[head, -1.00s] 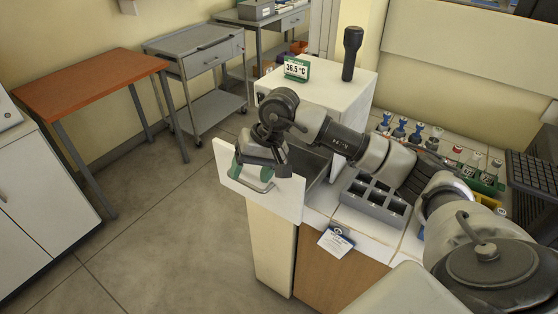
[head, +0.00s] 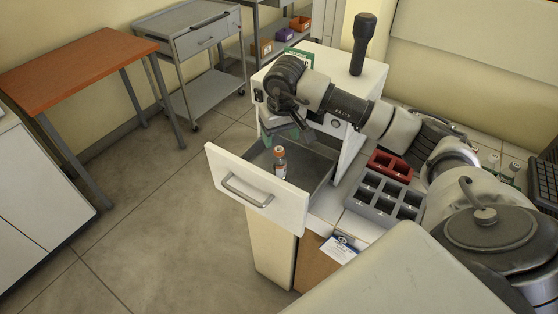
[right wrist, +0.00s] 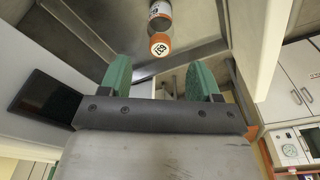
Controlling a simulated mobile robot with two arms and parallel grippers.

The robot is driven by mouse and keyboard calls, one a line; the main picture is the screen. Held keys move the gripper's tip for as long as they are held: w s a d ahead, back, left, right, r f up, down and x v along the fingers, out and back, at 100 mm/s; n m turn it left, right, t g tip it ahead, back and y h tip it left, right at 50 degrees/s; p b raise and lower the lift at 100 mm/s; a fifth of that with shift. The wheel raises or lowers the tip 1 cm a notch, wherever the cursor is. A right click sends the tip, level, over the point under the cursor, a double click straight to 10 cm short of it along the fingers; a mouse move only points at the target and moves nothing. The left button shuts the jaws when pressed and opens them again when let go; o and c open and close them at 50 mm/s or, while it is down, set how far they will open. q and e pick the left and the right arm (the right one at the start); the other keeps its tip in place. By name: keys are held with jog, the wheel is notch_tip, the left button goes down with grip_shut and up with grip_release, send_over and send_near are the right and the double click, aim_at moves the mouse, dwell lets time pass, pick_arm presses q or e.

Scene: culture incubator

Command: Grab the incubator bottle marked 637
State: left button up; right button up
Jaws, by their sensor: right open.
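A small bottle (head: 280,163) with an orange cap stands in the open drawer of the white incubator (head: 378,80). In the right wrist view the cap (right wrist: 160,44) bears a label that reads 637. My right gripper (head: 283,132) is over the drawer, behind the bottle in the head view. Its green fingers (right wrist: 159,78) are apart with nothing between them, and the bottle is beyond their tips. My left gripper is not in view.
The drawer front (head: 258,187) has a grey handle. A grey rack (head: 383,198) and a red rack (head: 390,166) stand on the counter to the right. A dark upright handle-like object (head: 363,45) is on the incubator top. An orange table (head: 80,70) stands at left.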

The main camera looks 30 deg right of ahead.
aim_at(279, 149)
jog(key=shift+a+f, duration=0.1)
jog(key=shift+f, duration=0.5)
jog(key=f+p, duration=0.1)
jog(key=f, duration=0.1)
jog(key=w+f+p, duration=0.1)
jog(key=f, duration=0.1)
jog(key=shift+d+f+p, duration=0.2)
jog(key=shift+f+p, duration=0.05)
jog(key=shift+p, duration=0.15)
jog(key=shift+f, duration=0.35)
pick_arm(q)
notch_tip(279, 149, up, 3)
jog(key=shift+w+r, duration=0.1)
pick_arm(e)
jog(key=shift+c, duration=0.3)
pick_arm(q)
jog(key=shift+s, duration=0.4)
pick_arm(e)
grip_shut()
